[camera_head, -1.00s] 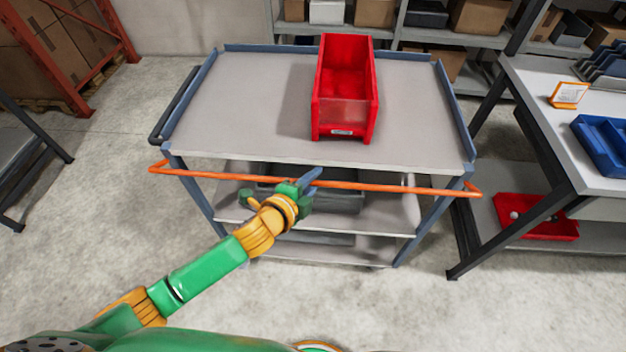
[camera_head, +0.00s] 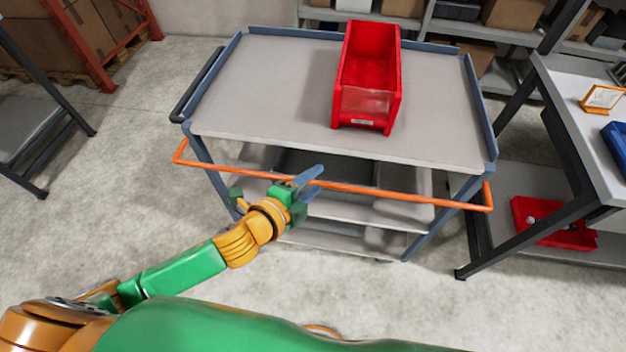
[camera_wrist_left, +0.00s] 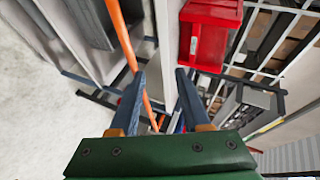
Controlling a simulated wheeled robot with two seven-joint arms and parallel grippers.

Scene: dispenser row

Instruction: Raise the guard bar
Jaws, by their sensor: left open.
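The guard bar (camera_head: 352,188) is a thin orange rail across the front of a grey cart. It sits just below the edge of the cart's top shelf, with bent ends by the front posts. My left gripper (camera_head: 311,176) is at the bar, left of its middle, with a blue finger across it. In the left wrist view, my left gripper (camera_wrist_left: 160,74) is open. The bar (camera_wrist_left: 126,38) runs down past the left fingertip there. I cannot tell whether it lies between the fingers or touches one. My right gripper is not in view.
A red bin (camera_head: 366,80) stands on the cart's top shelf (camera_head: 270,95). Lower shelves hold a dark grey bin (camera_head: 300,163). A workbench (camera_head: 570,130) with a red tray (camera_head: 545,222) beneath stands to the right. The floor left of the cart is clear.

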